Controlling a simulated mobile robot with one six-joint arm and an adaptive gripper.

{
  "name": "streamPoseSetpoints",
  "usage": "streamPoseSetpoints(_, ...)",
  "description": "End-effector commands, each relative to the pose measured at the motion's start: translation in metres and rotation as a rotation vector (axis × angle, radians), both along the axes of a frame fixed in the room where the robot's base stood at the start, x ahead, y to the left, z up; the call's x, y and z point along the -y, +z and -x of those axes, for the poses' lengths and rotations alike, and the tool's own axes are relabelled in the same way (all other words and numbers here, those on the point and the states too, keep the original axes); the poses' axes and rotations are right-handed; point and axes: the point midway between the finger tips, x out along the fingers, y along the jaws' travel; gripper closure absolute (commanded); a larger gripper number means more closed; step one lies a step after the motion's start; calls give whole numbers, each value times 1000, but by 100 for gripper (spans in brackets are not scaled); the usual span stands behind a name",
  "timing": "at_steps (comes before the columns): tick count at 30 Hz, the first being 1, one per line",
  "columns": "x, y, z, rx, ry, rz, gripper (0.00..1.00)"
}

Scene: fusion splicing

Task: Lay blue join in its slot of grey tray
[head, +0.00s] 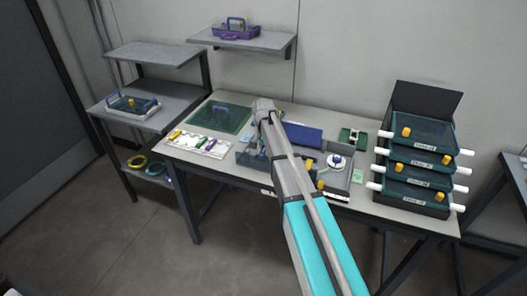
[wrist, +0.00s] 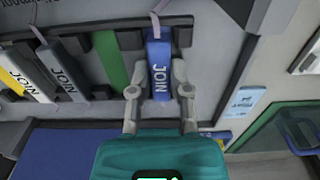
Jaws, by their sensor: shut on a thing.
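In the wrist view, the blue join (wrist: 160,62), lettered JOIN, stands upright in the picture between the two fingers of my gripper (wrist: 158,92), which is shut on it. A pale fibre runs from its top end.
A grey join (wrist: 62,72) and a white join (wrist: 27,72) lie left of the green one. A blue panel (wrist: 60,142) lies close below.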

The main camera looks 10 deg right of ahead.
Motion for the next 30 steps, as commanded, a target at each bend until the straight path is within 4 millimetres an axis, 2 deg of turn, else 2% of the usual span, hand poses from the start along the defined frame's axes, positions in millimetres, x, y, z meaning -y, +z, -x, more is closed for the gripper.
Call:
streamPoseSetpoints(5,0,-4,0,0,0,0,100)
streamPoseSetpoints(6,0,-3,0,0,0,0,72)
streamPoseSetpoints(11,0,-3,0,0,0,0,42)
streamPoseSetpoints(23,0,-2,0,0,0,0,41)
streamPoseSetpoints(30,0,5,0,0,0,0,41)
